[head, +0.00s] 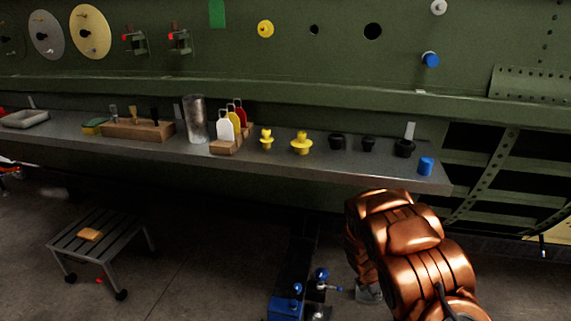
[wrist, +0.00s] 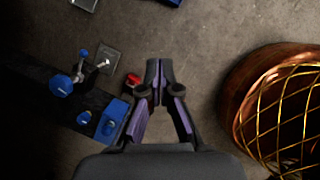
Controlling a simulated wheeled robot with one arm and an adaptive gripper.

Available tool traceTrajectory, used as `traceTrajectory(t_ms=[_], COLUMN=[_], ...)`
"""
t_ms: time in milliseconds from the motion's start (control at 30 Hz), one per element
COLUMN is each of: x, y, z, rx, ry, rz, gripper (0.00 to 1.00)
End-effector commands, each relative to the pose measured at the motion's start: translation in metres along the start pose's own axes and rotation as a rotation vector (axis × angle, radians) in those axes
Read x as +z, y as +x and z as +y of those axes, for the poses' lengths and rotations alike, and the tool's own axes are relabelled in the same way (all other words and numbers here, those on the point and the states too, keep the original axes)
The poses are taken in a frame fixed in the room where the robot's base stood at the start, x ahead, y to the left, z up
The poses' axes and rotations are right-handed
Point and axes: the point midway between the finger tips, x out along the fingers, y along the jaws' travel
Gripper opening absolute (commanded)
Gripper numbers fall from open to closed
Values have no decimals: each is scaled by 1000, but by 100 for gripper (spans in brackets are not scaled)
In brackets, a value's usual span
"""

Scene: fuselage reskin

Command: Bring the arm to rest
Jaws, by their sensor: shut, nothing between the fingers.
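My gripper (wrist: 159,72) shows in the wrist view with its fingertips together and nothing between them. It points down over the concrete floor. In the head view my copper-coloured arm is folded at the lower right, in front of the shelf's right end; the gripper itself is hidden there.
Blue-knobbed equipment (head: 285,303) stands on the floor, also in the wrist view (wrist: 110,118). A slatted stool (head: 112,228) stands left.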

Motion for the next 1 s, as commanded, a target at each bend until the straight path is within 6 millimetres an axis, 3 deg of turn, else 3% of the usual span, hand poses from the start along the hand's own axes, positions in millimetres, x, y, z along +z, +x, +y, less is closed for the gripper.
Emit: traceTrajectory(t_ms=[200, 467, 733, 1000], x=[27, 40, 35, 16], y=[-60, -123, -184, -238], z=[-32, -79, -132, -187], rx=[-47, -107, -169, -241], ry=[260, 563, 861, 1135], rz=[-25, -31, -20, 6], gripper=[0, 0, 0, 0])
